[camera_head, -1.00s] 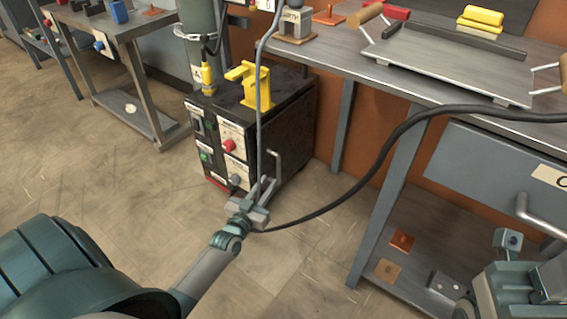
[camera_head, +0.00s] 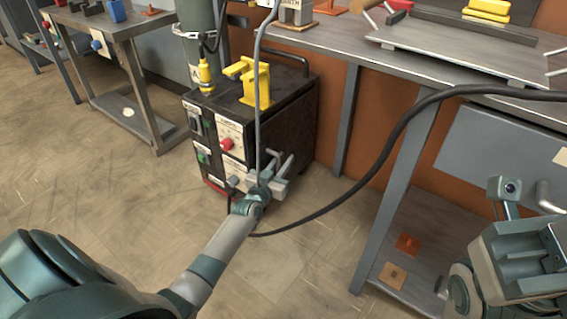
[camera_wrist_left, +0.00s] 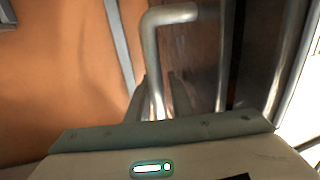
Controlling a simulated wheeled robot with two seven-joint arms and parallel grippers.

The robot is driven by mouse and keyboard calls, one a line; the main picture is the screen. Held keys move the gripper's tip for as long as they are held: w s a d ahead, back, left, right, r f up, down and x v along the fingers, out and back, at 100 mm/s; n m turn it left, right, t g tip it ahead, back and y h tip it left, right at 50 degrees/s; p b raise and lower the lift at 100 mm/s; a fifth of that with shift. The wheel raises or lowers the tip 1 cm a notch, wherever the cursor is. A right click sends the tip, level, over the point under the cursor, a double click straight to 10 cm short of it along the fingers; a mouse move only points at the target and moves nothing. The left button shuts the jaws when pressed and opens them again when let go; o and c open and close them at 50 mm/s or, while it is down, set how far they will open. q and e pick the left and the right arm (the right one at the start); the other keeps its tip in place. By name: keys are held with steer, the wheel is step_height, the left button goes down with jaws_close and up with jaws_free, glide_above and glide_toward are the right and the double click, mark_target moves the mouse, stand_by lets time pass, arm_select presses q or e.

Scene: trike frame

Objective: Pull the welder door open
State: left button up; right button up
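The welder (camera_head: 285,125) is a black box on the floor, with labelled controls on its front and a yellow clamp-like part on top. In the left wrist view a bent grey metal handle (camera_wrist_left: 153,65) stands close ahead, its vertical bar between my left gripper's fingers. My left gripper (camera_head: 278,163) is in front of the welder's lower side; its fingers are apart around the bar, and I see no firm grip. It also shows in the left wrist view (camera_wrist_left: 158,100). My right gripper (camera_head: 535,262) is at the lower right, away from the welder; its finger state is unclear.
A workbench (camera_head: 350,50) with trays stands right of the welder, with a drawer (camera_head: 500,150) beneath. A thick black cable (camera_head: 385,150) loops to the floor, and a thin grey one (camera_head: 258,85) hangs before the welder. A trolley (camera_head: 135,105) stands left. The floor at left is clear.

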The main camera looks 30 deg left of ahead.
arm_select(q)
jaws_close()
steer(key=shift+d, duration=0.1)
